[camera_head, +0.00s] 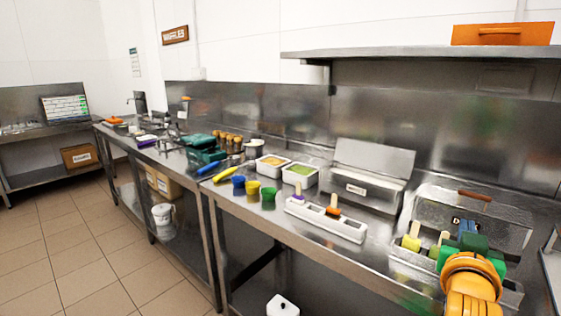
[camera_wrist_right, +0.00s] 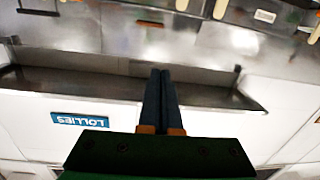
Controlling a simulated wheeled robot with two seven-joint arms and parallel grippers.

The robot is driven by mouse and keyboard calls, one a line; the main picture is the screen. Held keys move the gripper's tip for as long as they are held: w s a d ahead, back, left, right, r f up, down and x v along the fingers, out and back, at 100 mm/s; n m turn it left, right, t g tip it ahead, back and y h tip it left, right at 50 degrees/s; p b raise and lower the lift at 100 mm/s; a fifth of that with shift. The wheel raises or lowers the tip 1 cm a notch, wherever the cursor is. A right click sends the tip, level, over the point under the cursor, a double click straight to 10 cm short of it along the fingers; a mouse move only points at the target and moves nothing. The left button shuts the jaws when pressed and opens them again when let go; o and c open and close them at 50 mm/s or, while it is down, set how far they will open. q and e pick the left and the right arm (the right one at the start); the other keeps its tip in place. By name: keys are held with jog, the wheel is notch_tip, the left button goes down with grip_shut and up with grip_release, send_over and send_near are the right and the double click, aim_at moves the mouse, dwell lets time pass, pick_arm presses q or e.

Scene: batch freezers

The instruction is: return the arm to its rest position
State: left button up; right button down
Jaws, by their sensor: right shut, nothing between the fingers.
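My right arm (camera_head: 470,285), orange, comes in at the lower right of the head view. My right gripper (camera_head: 466,229), with a green body and dark blue fingers, is in front of the open steel box (camera_head: 430,205) with a brown-handled lid. In the wrist view the gripper's two fingers (camera_wrist_right: 160,92) lie together, shut and empty. My left gripper is not in view.
Yellow and green lollies (camera_head: 412,241) stand beside the right gripper. A white holder (camera_head: 325,219) with two lollies, a steel lidded box (camera_head: 365,188), two tubs (camera_head: 272,164) and coloured cups (camera_head: 253,187) are on the counter to the left. A shelf (camera_head: 420,53) runs above.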

jog(key=s+a+f+n+g+y, duration=0.2)
jog(key=s+a+f, duration=0.1)
jog(key=f, duration=0.5)
jog(key=s+a+f+n+g+y, duration=0.1)
jog(key=s+a+f+n+y, duration=0.15)
jog(key=f, duration=0.55)
jog(key=s+a+f+n+g+y, duration=0.1)
jog(key=s+a+f+g+y, duration=0.15)
jog(key=f, duration=0.55)
jog(key=s+a+f+n+g+y, duration=0.1)
jog(key=s+a+f+g+y, duration=0.2)
jog(key=s+f, duration=0.45)
jog(key=s+a+f+n+g+y, duration=0.15)
jog(key=s+a+f, duration=0.35)
jog(key=s, duration=0.5)
notch_tip(320, 180, down, 15)
jog(key=s+g, duration=0.1)
jog(key=g, duration=0.1)
jog(key=s+d+f+g+h, duration=0.1)
jog(key=s+f, duration=0.9)
jog(key=s, duration=0.2)
jog(key=shift+s+d+f+n, duration=0.2)
jog(key=shift+s+f+n, duration=0.1)
jog(key=shift+n, duration=0.1)
